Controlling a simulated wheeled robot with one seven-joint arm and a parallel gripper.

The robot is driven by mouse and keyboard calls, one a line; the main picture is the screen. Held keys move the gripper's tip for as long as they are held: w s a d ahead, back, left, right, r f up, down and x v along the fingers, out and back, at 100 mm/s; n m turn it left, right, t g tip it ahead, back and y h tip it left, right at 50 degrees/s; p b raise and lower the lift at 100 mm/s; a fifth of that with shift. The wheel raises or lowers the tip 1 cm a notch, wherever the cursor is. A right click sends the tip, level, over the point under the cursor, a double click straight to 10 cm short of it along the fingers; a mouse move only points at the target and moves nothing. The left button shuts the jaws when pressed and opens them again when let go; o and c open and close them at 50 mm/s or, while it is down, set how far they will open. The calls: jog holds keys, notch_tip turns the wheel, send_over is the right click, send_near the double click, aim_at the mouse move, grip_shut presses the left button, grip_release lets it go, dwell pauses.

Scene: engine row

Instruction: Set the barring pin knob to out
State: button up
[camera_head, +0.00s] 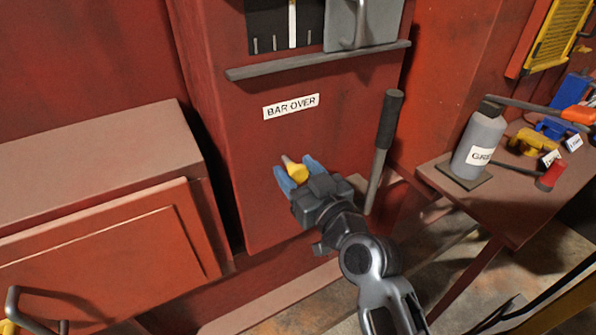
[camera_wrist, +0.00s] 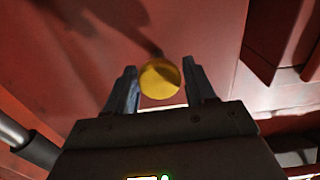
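The barring pin knob is a small yellow knob (camera_head: 298,172) on the red cabinet front, below the white "BAR OVER" label (camera_head: 291,106). In the wrist view the round yellow knob (camera_wrist: 160,79) shows between my fingertips, with a dark stem or shadow behind it. My gripper (camera_head: 291,173) has its blue-grey fingers on either side of the knob. In the wrist view my gripper (camera_wrist: 160,83) is open, with a narrow gap visible beside the knob on each side.
A lever with a black grip (camera_head: 389,120) stands just right of my gripper. A grey ledge (camera_head: 320,60) juts out above. A grey bottle (camera_head: 480,140) and several tools are on the brown bench (camera_head: 510,205) at right. A red box (camera_head: 110,240) is at left.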

grip_shut()
jog(key=shift+b+v, duration=0.5)
jog(key=shift+v, duration=1.25)
jog(key=shift+o, duration=1.2)
grip_release()
jog(key=shift+d, duration=0.1)
jog(key=shift+s, duration=0.1)
jog(key=b+v, duration=0.1)
jog(key=v, duration=0.6)
jog(key=shift+s+d+b, duration=0.25)
jog(key=shift+s+b, duration=0.05)
jog(key=shift+b, duration=0.05)
jog(key=shift+f, duration=0.1)
